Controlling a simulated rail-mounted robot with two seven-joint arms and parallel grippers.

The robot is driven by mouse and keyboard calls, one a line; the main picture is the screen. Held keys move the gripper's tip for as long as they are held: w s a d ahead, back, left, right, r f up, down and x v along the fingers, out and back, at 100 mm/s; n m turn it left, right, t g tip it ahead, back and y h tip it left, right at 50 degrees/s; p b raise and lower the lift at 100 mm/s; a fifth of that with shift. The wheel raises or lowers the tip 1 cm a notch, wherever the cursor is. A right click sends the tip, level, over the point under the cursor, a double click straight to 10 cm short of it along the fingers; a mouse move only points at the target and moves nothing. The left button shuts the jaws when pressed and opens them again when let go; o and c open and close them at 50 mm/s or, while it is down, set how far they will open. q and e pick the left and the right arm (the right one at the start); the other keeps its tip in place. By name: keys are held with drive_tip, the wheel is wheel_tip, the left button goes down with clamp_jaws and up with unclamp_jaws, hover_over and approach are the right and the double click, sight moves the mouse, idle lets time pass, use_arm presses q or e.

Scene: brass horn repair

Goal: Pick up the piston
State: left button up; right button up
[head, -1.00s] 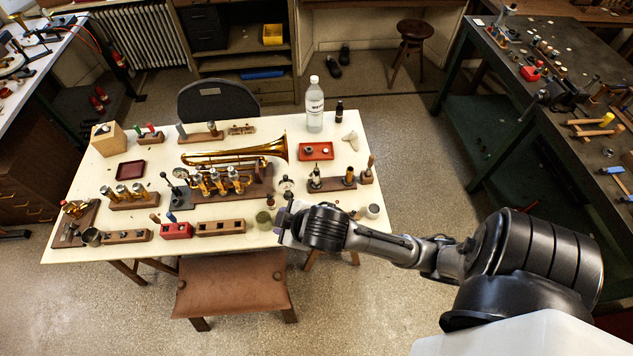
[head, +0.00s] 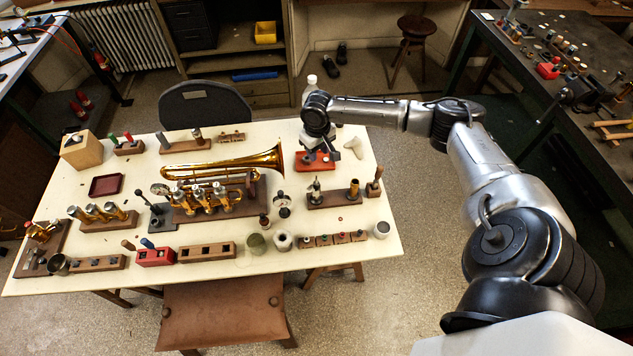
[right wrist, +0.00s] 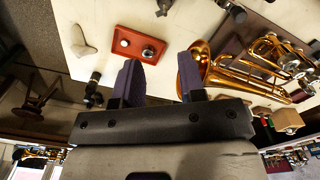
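My right gripper (head: 315,150) hangs over the red tray (head: 323,166) at the back right of the table. In the right wrist view the gripper (right wrist: 160,80) is open, with nothing between its dark fingers. Two small round metal parts (right wrist: 148,53) lie in the tray, just beyond the fingertips. I cannot tell for sure which part is the piston. Brass cylinders (head: 107,211) stand in a wooden block at the left, and one brass cylinder (head: 354,188) stands in a block at the right. My left gripper is not in view.
A brass horn (head: 225,165) lies mid-table, left of my right gripper; its bell (right wrist: 190,78) shows close by a finger. A pale piece (head: 353,148) lies right of the tray. Several blocks and cups line the front edge.

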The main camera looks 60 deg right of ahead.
sight(316, 183)
drive_tip(key=shift+m, duration=0.7)
drive_tip(key=f, duration=1.4)
drive_tip(key=shift+a+b, duration=0.3)
drive_tip(key=shift+a, duration=0.1)
clamp_jaws()
